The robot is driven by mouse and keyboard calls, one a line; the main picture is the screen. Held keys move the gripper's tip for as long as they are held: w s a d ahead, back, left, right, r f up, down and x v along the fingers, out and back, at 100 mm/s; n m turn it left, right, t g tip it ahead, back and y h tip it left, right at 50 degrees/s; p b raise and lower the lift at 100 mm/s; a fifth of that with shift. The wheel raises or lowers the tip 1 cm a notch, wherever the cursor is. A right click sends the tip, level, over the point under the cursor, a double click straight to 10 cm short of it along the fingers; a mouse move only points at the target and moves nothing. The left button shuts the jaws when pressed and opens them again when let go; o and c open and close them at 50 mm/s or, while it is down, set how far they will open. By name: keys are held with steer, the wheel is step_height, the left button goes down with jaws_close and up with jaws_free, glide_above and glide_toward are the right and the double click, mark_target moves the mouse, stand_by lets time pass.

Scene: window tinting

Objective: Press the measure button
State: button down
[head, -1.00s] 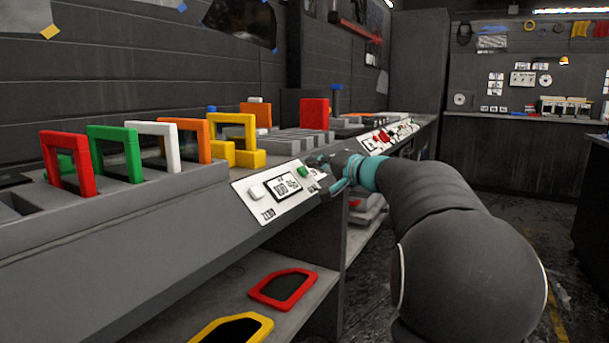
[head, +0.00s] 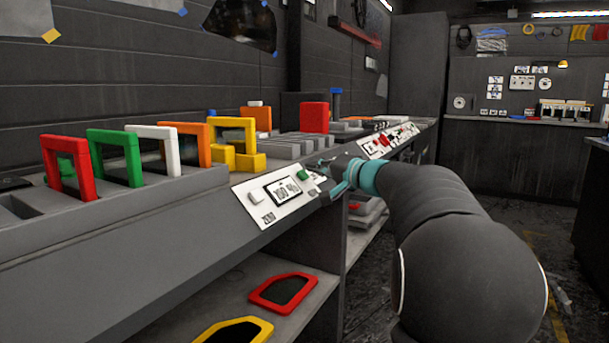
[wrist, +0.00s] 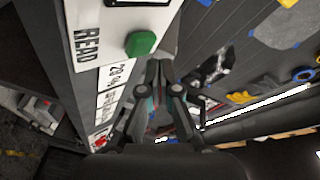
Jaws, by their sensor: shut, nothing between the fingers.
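A green button (head: 302,175) sits on the right part of a white sloped panel (head: 252,212), next to a display (head: 283,191) that seems to read about 100 %. In the wrist view the green button (wrist: 141,43) has the word READ beside it. A white button (head: 255,198) marked ZERO is at the panel's left. My gripper (head: 322,163) is shut and empty, just right of the green button in the head view. In the wrist view my gripper's tips (wrist: 159,64) are close beside the green button; I cannot tell whether they touch anything.
Upright coloured frames, among them a red frame (head: 67,168) and a green frame (head: 115,157), stand in the bench top left of the panel. A second panel with red parts (head: 388,141) lies beyond my gripper. A shelf below holds a red frame (head: 283,291).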

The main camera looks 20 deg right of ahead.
steer(key=shift+f, duration=0.1)
stand_by(0.3)
steer(key=shift+w+a+f+b, duration=0.2)
steer(key=shift+f+b, duration=0.05)
steer(key=shift+b, duration=0.45)
steer(key=shift+w+a+f+b, duration=0.2)
steer(key=shift+w+f+b, duration=0.1)
steer(key=shift+b, duration=0.25)
stand_by(0.6)
steer(key=shift+s+r, duration=0.1)
stand_by(0.3)
steer(key=shift+s+d+r, duration=0.35)
steer(key=shift+s+r, duration=0.05)
steer(key=shift+r, duration=0.1)
steer(key=s+d+r, duration=0.1)
steer(key=s+d+r+p, duration=0.1)
steer(key=r, duration=0.1)
steer(key=shift+s+d+r, duration=0.1)
steer(key=shift+s+r, duration=0.2)
steer(key=shift+s, duration=0.1)
stand_by(0.3)
stand_by(0.7)
